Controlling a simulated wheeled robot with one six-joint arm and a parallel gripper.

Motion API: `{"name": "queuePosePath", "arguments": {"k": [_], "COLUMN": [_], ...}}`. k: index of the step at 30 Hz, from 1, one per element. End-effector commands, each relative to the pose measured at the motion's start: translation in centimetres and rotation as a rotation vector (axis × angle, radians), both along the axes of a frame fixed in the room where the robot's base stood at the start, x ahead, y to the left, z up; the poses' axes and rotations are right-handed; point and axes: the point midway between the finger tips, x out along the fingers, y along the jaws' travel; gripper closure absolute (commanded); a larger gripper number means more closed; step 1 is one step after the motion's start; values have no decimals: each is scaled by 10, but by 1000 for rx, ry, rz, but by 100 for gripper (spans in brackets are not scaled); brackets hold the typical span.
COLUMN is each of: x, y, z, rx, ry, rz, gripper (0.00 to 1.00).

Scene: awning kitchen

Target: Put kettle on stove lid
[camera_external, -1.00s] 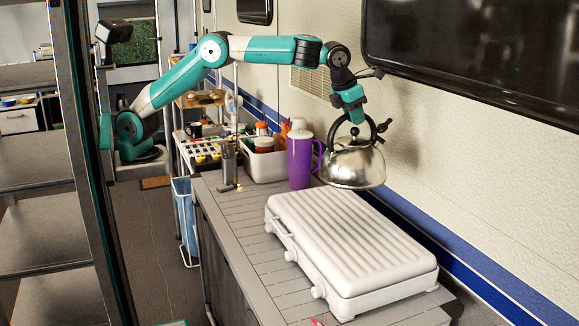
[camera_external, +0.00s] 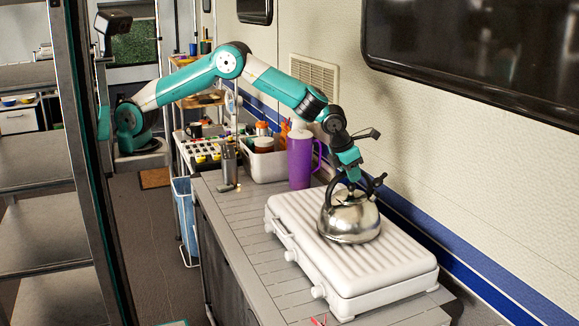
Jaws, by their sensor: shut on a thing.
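The silver kettle (camera_external: 349,222) with a dark arched handle is upright over the middle of the white ribbed stove lid (camera_external: 300,215). Its bottom looks to be at the lid's surface, though I cannot tell for sure whether it bears its weight there. My gripper (camera_external: 351,176) is shut on the kettle's handle from above. The fingertips are partly hidden behind the handle. The stove lid is closed and lies flat on the counter, with knobs along its front side.
A purple pitcher (camera_external: 300,160) stands on the counter behind the stove, near a white bin (camera_external: 265,165) of bottles. The wall (camera_external: 450,190) runs close along the right. The slatted counter (camera_external: 245,235) left of the stove is mostly clear.

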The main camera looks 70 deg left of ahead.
Motion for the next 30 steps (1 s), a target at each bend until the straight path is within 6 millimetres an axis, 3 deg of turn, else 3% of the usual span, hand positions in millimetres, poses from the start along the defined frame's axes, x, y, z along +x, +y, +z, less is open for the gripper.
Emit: {"name": "queuePosePath", "arguments": {"k": [13, 14, 16, 25, 30], "x": [1, 0, 0, 0, -5], "y": [0, 0, 0, 0, -1], "z": [-5, -6, -6, -4, 11], "rx": [-3, 0, 0, 0, -2], "ry": [-4, -1, -1, -1, -4], "rz": [1, 1, 1, 1, 0], "gripper": [100, 74, 58, 56, 56]}}
